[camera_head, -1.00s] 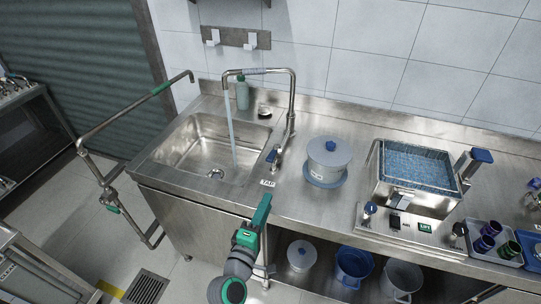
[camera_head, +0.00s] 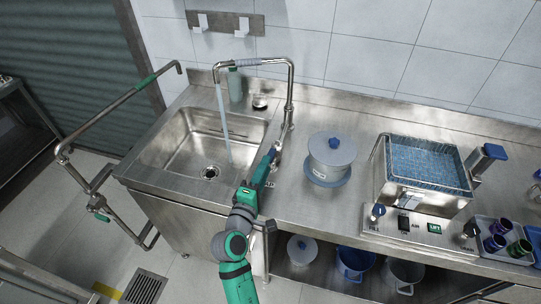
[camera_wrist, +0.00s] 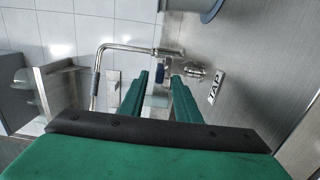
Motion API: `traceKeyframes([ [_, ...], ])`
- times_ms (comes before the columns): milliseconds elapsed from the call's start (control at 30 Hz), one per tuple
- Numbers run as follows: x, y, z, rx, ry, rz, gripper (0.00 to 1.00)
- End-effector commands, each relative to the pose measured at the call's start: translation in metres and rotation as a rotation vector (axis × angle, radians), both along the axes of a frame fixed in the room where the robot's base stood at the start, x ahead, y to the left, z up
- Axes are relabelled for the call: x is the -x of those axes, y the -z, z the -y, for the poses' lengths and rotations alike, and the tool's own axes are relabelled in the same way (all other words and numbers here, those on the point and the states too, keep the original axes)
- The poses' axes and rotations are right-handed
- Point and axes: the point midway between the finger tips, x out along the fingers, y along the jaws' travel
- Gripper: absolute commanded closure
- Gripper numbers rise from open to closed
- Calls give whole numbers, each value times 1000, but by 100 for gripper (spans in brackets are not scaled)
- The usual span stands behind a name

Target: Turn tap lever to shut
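The steel tap (camera_head: 289,95) stands at the right rear of the sink (camera_head: 205,140), and it also shows in the wrist view (camera_wrist: 128,47). A stream of water (camera_head: 225,125) runs from its spout into the basin. The tap's blue lever (camera_wrist: 157,99) shows between my green fingers in the wrist view. My gripper (camera_head: 272,156) reaches over the counter's front edge to the tap's base. In the wrist view my gripper (camera_wrist: 159,88) is open, its fingers on either side of the lever with a gap showing. Contact with the lever cannot be told.
A lidded grey pot (camera_head: 330,158) stands right of the tap. Further right is a fryer-like basin with a blue mesh basket (camera_head: 427,165). A green bottle (camera_head: 235,86) stands behind the sink. A TAP label (camera_wrist: 216,88) lies beside the tap base.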

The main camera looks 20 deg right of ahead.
Motion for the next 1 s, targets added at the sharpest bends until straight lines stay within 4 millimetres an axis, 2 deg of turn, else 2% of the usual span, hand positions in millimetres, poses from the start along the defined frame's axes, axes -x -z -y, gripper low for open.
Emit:
traceKeyframes([
  [100,-17,0,14,0,3,0,70],
  [300,-37,0,30,0,3,0,70],
  [500,-45,0,37,0,3,0,70],
  [767,-45,0,37,0,3,0,70],
  [800,-45,0,37,0,3,0,80],
  [900,-45,0,37,0,3,0,100],
  [1000,-45,-1,37,1,3,1,100],
])
